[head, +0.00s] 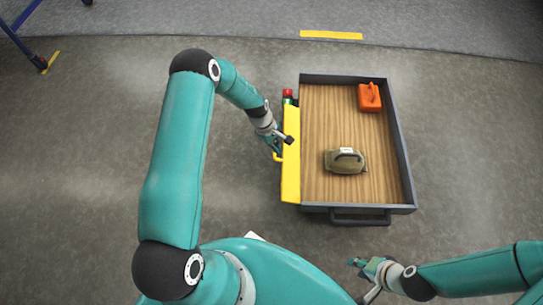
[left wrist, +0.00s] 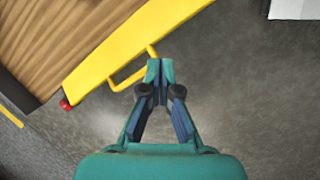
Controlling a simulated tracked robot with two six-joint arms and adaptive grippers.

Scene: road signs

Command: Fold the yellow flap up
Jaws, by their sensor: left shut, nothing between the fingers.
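The yellow flap (head: 291,155) runs along the left side of a wood-floored tray. It also crosses the left wrist view (left wrist: 120,45), with a yellow handle (left wrist: 131,72) on its outer side. My left gripper (left wrist: 160,68) is shut and empty, its fingertips just beside the handle; I cannot tell whether they touch it. In the head view my left gripper (head: 276,146) is at the flap's left side, partly hidden by its wrist. My right gripper (head: 366,268) is in front of the tray, away from the flap, and its fingers look apart.
The tray (head: 403,160) has dark walls and a front handle (head: 360,221). A khaki bag-like object (head: 345,161) and an orange object (head: 369,97) lie inside it. A red-topped green item (head: 288,96) is at the flap's far end.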

